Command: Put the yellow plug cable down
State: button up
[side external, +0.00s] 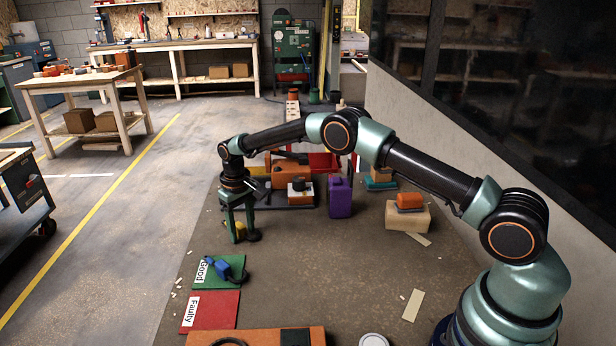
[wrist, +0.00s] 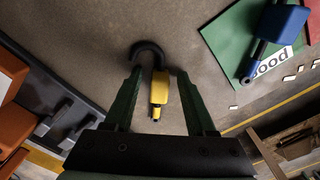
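The yellow plug cable (wrist: 159,92) has a yellow plug body and a short black cable that curls in a hook. It lies low at the dark mat in the side view (side external: 240,229), with its black end beside the fingertips. My gripper (wrist: 157,78) points down over it, with one green finger on each side. Gaps show between the plug and the fingers, wider on the left, so the gripper looks open around it. In the side view my gripper (side external: 241,236) is down near the mat. The fingers partly hide the plug there.
A green "Good" card (side external: 232,273) holds a blue plug cable (side external: 220,267). A red "Faulty" card (side external: 215,312) lies below it, bare. Trays with coloured parts (side external: 290,203), a purple container (side external: 340,197) and a wooden block (side external: 408,219) stand behind and right. The mat's middle is clear.

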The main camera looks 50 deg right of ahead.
jog(key=s+d+r+t, duration=0.1)
jog(key=s+r, duration=0.1)
jog(key=r, duration=0.9)
jog(key=s+r, duration=0.2)
jog(key=r, duration=0.9)
jog(key=s+d+r+t, duration=0.1)
jog(key=s+r+t, duration=0.15)
jog(key=s, duration=0.55)
jog(key=s+d+r+t, duration=0.1)
jog(key=s+r, duration=0.3)
jog(key=s, duration=0.4)
jog(key=s+f+t, duration=0.1)
jog(key=s+f, duration=0.2)
jog(key=s, duration=0.5)
jog(key=shift+s+d+f, duration=0.35)
jog(key=shift+d+f, duration=0.05)
jog(key=shift+d, duration=0.05)
